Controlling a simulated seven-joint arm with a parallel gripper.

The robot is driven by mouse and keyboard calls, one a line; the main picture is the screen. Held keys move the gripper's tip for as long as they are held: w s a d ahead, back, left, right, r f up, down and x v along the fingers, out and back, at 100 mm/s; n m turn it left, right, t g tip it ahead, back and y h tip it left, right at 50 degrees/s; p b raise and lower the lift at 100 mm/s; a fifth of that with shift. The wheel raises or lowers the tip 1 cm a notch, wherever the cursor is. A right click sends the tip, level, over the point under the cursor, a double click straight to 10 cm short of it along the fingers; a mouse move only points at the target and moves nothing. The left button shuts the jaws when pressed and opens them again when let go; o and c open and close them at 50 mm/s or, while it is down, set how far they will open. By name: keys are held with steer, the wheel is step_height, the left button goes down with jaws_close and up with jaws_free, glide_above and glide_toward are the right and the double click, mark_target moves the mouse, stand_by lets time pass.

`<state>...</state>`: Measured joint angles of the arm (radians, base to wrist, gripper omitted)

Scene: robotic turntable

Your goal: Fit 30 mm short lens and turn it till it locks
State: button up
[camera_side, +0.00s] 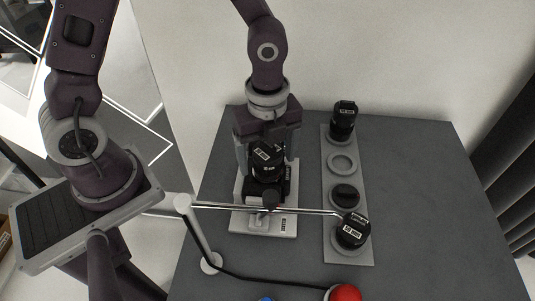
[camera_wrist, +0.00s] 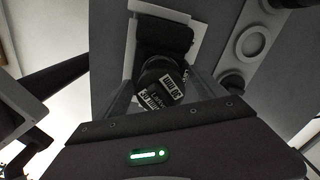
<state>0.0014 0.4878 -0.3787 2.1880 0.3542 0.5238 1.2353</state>
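My gripper (camera_side: 267,164) points down over the camera body (camera_side: 272,192) on its pale stand plate (camera_side: 282,225). A black lens (camera_side: 267,152) with white labels sits between the fingers, directly above or on the camera body. The label looks like 30 mm but is small. In the wrist view the lens (camera_wrist: 160,84) lies between the two grey fingers, which appear closed on its sides. The dark camera body (camera_wrist: 165,37) shows behind it. Whether the lens touches the mount is hidden.
A grey rack (camera_side: 329,215) at right has an empty ring (camera_side: 342,162), a tall black lens (camera_side: 343,120), a low black piece (camera_side: 345,195) and a labelled lens (camera_side: 352,231). A thin rod (camera_side: 310,210) crosses before the camera. A red button (camera_side: 345,293) is in front.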

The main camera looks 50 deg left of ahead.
steer(key=shift+r, duration=0.15)
step_height(320, 180, up, 7)
steer(key=shift+a+f, duration=0.1)
steer(key=s+a+r+n+t, duration=0.5)
steer(key=s+r+n, duration=0.6)
steer(key=n, duration=1)
steer(key=s+a, duration=0.1)
steer(key=a, duration=0.1)
steer(key=shift+s+a+r+n+t, duration=0.25)
steer(key=shift+a+r+n+t, duration=0.05)
steer(key=shift+a+r, duration=0.05)
